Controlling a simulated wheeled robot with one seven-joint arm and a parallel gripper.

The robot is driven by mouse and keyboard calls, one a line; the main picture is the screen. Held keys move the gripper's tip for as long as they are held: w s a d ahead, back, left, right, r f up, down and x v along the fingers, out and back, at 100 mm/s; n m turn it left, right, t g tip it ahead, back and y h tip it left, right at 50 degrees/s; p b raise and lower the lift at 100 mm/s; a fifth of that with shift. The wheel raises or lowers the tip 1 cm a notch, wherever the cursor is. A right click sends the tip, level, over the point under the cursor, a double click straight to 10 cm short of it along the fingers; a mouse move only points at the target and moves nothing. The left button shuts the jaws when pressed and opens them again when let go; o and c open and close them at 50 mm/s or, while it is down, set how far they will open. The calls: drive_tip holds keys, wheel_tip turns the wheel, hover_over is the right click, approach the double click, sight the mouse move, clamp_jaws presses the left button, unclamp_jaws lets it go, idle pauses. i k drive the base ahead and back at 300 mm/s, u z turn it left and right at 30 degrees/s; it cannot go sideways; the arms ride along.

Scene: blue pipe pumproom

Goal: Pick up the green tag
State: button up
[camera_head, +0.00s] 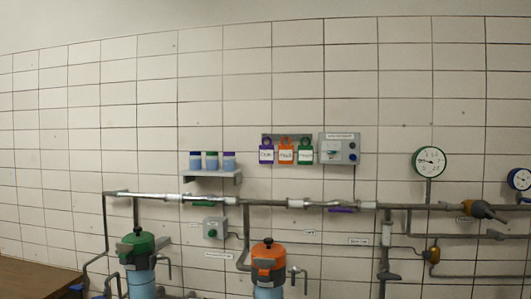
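The green tag (305,152) hangs at the right end of a small dark rack (286,136) on the white tiled wall. It has a green border and a white label whose writing is too small to read. An orange tag (286,152) hangs beside it to the left, and a purple tag (266,153) hangs further left. My gripper is not in view.
A grey control box (353,149) is just right of the tags. A shelf (212,174) with several small containers is to their left. A horizontal pipe (260,202) runs below. Green-topped (137,246) and orange-topped (268,260) blue housings stand lower. A brown surface (35,282) is bottom left.

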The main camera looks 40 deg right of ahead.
sight(304, 152)
drive_tip(key=z, duration=0.2)
drive_tip(key=i, duration=1.15)
drive_tip(key=z, duration=0.45)
